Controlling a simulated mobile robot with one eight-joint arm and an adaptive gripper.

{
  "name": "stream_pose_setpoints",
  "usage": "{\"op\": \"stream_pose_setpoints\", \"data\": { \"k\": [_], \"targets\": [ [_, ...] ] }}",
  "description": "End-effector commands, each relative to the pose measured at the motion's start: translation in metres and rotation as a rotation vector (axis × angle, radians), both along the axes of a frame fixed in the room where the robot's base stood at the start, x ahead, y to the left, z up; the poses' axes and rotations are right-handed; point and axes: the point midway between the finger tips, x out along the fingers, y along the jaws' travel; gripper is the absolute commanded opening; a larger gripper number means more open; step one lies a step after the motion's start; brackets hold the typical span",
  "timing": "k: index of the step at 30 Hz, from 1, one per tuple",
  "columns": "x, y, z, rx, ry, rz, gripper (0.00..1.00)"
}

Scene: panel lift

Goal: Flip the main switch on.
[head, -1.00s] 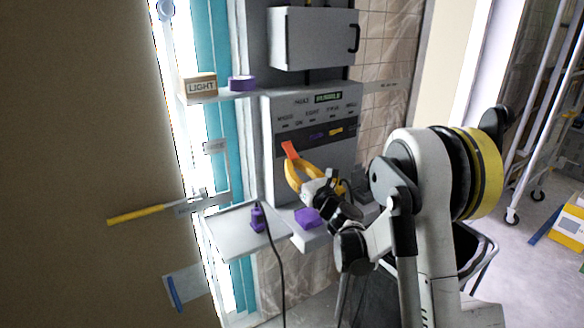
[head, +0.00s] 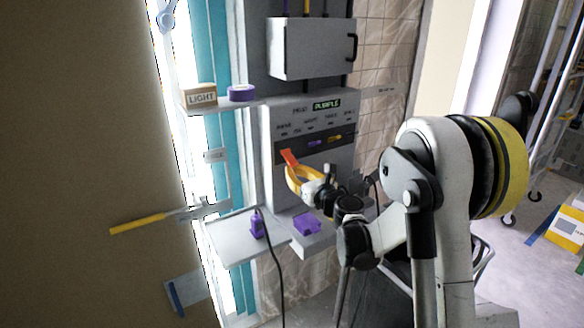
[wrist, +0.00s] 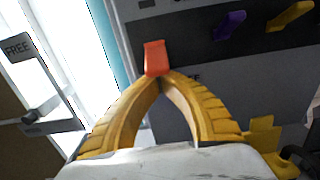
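The grey switch panel (head: 318,192) stands on the wall in the head view. Its dark strip carries an orange switch lever (head: 289,157) at the left, then a purple lever (head: 315,143) and a yellow lever (head: 335,138). My gripper (head: 289,168) has yellow fingers that come together at the orange lever. In the wrist view, the orange lever (wrist: 155,58) stands at the meeting fingertips (wrist: 161,78), which look closed on its lower end. The lever's base is hidden. The small labels above the strip are hard to read.
A grey cabinet (head: 308,48) hangs above the panel. A shelf holds a LIGHT box (head: 200,96) and purple tape (head: 242,92). Below, a grey tray (head: 228,245) holds a purple device (head: 257,224) with a black cable. A yellow-handled tool (head: 140,221) sticks out at left.

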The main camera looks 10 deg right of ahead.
Motion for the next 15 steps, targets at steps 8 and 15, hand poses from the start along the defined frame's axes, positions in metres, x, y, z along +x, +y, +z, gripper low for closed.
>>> {"op": "stream_pose_setpoints", "data": {
  "k": [8,15],
  "targets": [
    [-0.008,-0.003,0.023,-0.074,0.22,0.0,0.0],
    [-0.013,-0.004,0.034,-0.144,0.437,0.001,0.0]
  ]
}}
